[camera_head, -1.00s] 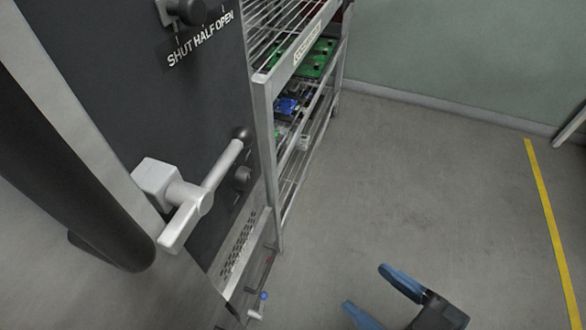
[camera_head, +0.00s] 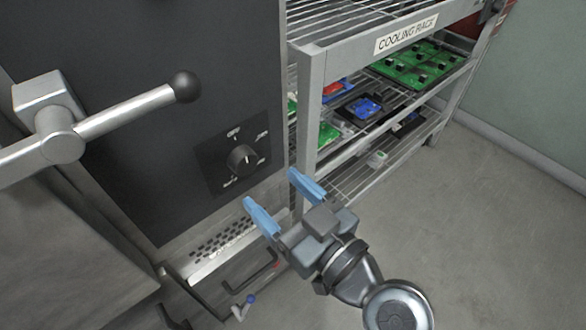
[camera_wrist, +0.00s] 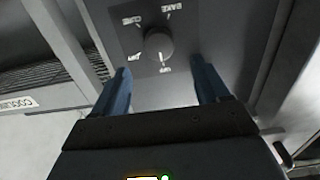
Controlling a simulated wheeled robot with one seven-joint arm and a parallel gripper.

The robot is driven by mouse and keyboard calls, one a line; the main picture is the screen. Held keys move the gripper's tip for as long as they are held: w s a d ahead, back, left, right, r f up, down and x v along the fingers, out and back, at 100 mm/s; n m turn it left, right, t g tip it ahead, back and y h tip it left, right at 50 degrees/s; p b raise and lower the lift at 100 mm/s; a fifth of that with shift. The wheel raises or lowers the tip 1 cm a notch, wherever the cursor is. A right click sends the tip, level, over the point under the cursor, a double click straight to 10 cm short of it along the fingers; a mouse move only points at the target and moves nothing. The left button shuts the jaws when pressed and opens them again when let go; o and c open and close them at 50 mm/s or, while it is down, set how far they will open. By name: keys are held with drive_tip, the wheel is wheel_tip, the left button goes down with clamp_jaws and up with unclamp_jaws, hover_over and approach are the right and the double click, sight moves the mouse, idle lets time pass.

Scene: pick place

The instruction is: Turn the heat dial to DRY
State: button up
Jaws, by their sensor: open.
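The heat dial (camera_head: 240,158) is a dark round knob on a black square plate, low on the dark oven front. In the wrist view the dial (camera_wrist: 158,45) lies ahead, between and beyond the fingertips. Labels around it read CURE, BAKE and what look like DRY and OFF. A small white mark on the knob seems to point toward the label that looks like OFF. My gripper (camera_head: 270,188) is open and empty, its blue fingers just below and right of the dial plate, apart from the dial. Both fingers (camera_wrist: 160,72) also show in the wrist view.
A door handle with a dark ball end (camera_head: 185,86) juts out at upper left. The cooling rack (camera_head: 345,45), holding circuit boards, stands close on the right. A perforated panel (camera_head: 222,238) and drawer handle are below. The floor at right is clear.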

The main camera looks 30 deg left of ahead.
sight(250, 163)
drive_tip(key=shift+p+x, duration=0.45)
drive_tip(key=shift+x, duration=3.45)
drive_tip(key=shift+r, duration=0.1)
drive_tip(key=shift+c, duration=0.2)
drive_tip(key=c, duration=1)
drive_tip(key=shift+m, duration=0.4)
drive_tip(key=m, duration=0.5)
drive_tip(key=shift+w+d+m, duration=0.1)
drive_tip(key=shift+w+m, duration=0.1)
drive_tip(key=shift+m, duration=0.1)
drive_tip(key=m+p, duration=0.1)
drive_tip(key=m, duration=0.3)
drive_tip(key=shift+f+m+p, duration=0.2)
drive_tip(key=shift+m+p, duration=0.25)
drive_tip(key=shift+m, duration=1.15)
